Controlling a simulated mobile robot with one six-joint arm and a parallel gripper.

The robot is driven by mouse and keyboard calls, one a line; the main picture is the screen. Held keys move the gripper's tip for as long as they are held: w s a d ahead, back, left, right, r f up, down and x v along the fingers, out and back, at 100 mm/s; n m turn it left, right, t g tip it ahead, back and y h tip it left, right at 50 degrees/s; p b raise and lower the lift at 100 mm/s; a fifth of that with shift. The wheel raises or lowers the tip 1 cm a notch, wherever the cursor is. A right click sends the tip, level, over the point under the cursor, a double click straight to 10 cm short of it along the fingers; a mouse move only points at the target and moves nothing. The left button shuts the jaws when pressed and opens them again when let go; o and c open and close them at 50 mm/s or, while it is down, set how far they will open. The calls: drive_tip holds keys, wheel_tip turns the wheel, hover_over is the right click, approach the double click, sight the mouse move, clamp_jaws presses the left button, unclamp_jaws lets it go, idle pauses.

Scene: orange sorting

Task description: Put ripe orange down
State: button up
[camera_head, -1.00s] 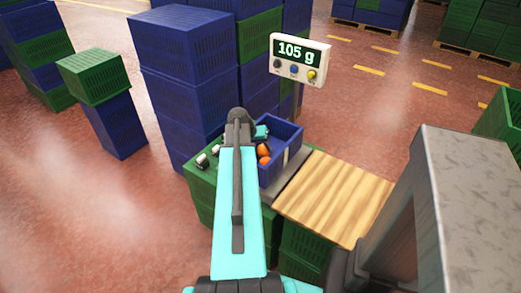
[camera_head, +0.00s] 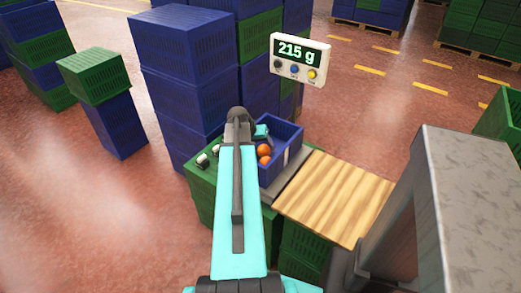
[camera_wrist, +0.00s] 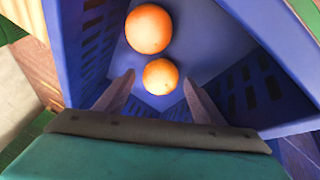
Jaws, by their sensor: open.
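Two oranges lie in the blue crate (camera_head: 292,150), close together on its floor. In the wrist view one orange (camera_wrist: 149,28) is farther up, and the other orange (camera_wrist: 160,76) is nearer, between my open fingers. Both also show in the head view, an upper orange (camera_head: 264,150) and a lower orange (camera_head: 265,160). My gripper (camera_wrist: 158,88) is open, with its fingertips inside the crate on either side of the nearer orange and a visible gap to each side. In the head view my arm hides part of the crate.
The crate stands on a scale whose display (camera_head: 299,59) reads 215 g. A wooden board (camera_head: 333,197) lies to the right of it. Tall stacks of blue crates (camera_head: 183,60) stand close behind on the left. Small dark and white items lie left of my arm.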

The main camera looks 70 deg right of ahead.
drive_tip(key=v, duration=1.1)
drive_tip(key=shift+a+r, duration=0.2)
drive_tip(key=shift+r, duration=0.05)
idle(2.6)
drive_tip(key=shift+r, duration=0.1)
